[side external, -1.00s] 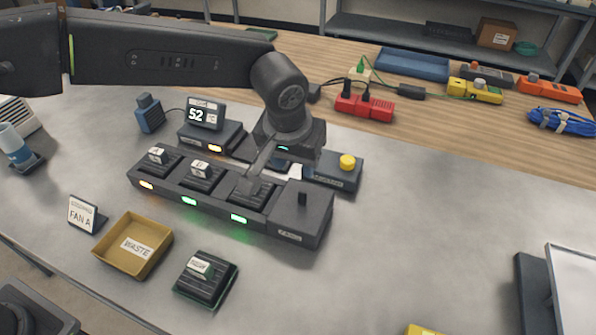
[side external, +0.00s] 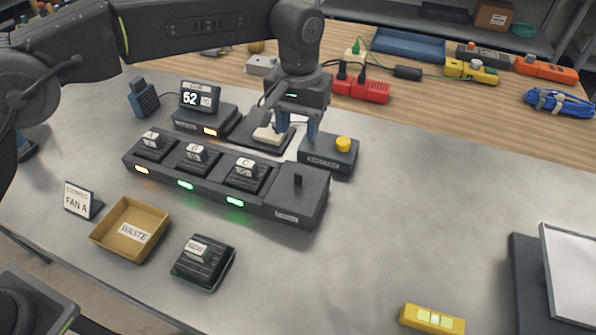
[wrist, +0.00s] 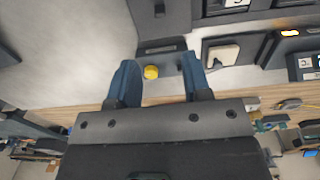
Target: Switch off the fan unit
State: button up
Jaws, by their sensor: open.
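The fan rack (side external: 225,190) is a long dark base with several slots. Modules labelled A (side external: 152,146), B (side external: 196,157) and C (side external: 245,172) sit in it. The front light below A is amber; those below B and C are green. My gripper (side external: 297,130) is open and empty behind the rack, between a white rocker switch (side external: 268,134) and a box with a yellow knob (side external: 343,145). In the wrist view the knob (wrist: 151,72) shows between the blue fingers, the rocker (wrist: 222,55) to their right.
A display reading 52 (side external: 200,97) stands behind the rack. In front are a FAN A sign (side external: 78,200), a yellow WASTE tray (side external: 106,235) and a loose dark module (side external: 204,262). A red power strip (side external: 362,89) lies behind.

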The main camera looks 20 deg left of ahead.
aim_at(298, 174)
notch_tip(298, 174, down, 14)
jog(key=shift+r, duration=0.25)
dwell(0.3)
grip_shut()
